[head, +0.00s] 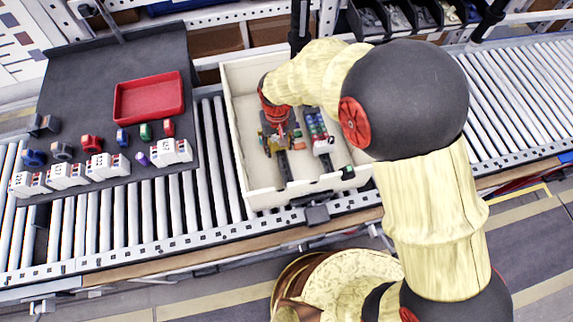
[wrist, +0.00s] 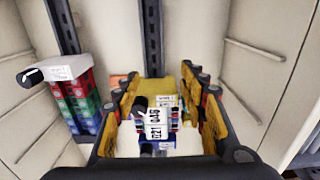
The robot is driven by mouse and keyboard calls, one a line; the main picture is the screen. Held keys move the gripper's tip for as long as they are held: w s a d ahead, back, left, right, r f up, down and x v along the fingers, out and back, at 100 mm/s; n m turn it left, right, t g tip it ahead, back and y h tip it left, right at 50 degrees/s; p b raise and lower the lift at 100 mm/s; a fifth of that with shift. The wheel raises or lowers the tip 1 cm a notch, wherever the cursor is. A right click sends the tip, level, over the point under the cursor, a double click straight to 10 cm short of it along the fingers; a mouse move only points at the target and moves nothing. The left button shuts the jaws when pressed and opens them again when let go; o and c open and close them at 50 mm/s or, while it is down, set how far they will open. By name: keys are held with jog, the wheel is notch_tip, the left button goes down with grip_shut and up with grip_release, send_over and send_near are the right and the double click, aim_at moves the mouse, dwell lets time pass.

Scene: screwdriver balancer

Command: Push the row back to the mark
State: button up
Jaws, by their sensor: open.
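My gripper (head: 275,142) reaches down into a cream crate over its left dark rail. In the wrist view my open yellow fingers (wrist: 161,80) stand either side of a short row of small pieces with white number labels (wrist: 157,124). I cannot tell whether the fingers touch it. A second row of red, green and blue pieces (wrist: 80,102) lies along the other rail; it also shows in the head view (head: 316,126). A white block with a dark cylinder (wrist: 52,70) sits at one end of that row. I cannot make out a mark for certain.
The cream crate (head: 262,199) has high walls close around my gripper and stands on a roller conveyor (head: 110,222). A dark board (head: 75,85) at left holds a red tray (head: 148,97) and several small coloured and white pieces. Dark bins (head: 395,15) stand behind.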

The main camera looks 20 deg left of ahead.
notch_tip(320, 180, up, 11)
jog(key=p, duration=0.7)
jog(key=shift+s+d+r, duration=0.2)
jog(key=shift+s, duration=0.15)
jog(key=s+d+r+m+t+b, duration=0.1)
jog(key=s+d+r+m+t, duration=0.1)
jog(key=s+d+r, duration=0.2)
jog(key=s+d+r+m+t+b, duration=0.1)
jog(key=s+d+r, duration=0.3)
jog(key=d+r, duration=0.6)
jog(key=s+d+r+m+t+b, duration=0.2)
jog(key=s+d+r, duration=0.2)
jog(key=d, duration=1.5)
notch_tip(320, 180, up, 4)
jog(key=shift+s+d+f+m+t, duration=0.1)
jog(key=shift+s+d+m+t, duration=0.1)
jog(key=shift+m+t, duration=0.15)
